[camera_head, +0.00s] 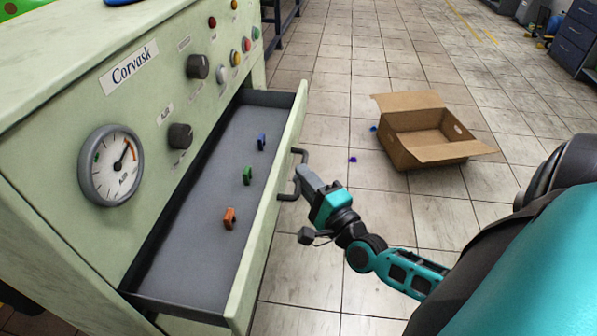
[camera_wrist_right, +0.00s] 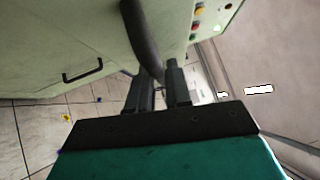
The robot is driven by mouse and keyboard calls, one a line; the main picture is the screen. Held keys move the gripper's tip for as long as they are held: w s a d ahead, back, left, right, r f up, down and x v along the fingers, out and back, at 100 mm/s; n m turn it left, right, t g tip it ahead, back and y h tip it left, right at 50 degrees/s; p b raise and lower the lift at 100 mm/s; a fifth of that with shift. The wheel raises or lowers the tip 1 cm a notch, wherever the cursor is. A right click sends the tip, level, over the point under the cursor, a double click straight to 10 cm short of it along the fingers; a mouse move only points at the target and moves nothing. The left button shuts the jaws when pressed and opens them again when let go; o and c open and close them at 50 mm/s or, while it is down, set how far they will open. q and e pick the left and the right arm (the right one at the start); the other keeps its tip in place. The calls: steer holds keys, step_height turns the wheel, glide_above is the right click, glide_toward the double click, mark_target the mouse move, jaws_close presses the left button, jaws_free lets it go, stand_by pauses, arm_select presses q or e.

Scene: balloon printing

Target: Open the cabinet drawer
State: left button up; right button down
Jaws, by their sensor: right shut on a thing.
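The pale green cabinet (camera_head: 60,185) stands at the left in the head view, with its drawer (camera_head: 278,185) pulled well out. Inside the drawer lie a blue piece (camera_head: 261,141), a green piece (camera_head: 247,175) and an orange piece (camera_head: 230,218), apart from each other. The dark drawer handle (camera_head: 298,155) is on the drawer's outer front. My right gripper (camera_head: 300,180) is at this handle and shut on it. In the right wrist view the handle (camera_wrist_right: 142,40) runs down between the fingers of the gripper (camera_wrist_right: 160,85). My left gripper is not in view.
An open cardboard box (camera_head: 430,150) sits on the tiled floor to the right, with small blue bits (camera_head: 353,160) near it. The cabinet face carries a gauge (camera_head: 111,165), knobs and coloured buttons. Floor between drawer and box is mostly clear. Dark blue cabinets (camera_head: 574,40) stand far right.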

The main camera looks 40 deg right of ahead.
steer(key=c, duration=1.1)
jaws_free()
steer(key=s, duration=0.4)
steer(key=s+f, duration=0.1)
steer(key=s, duration=0.3)
steer(key=s+p, duration=0.1)
steer(key=s, duration=0.3)
steer(key=shift+s+a+f, duration=0.35)
steer(key=shift+s+a, duration=0.05)
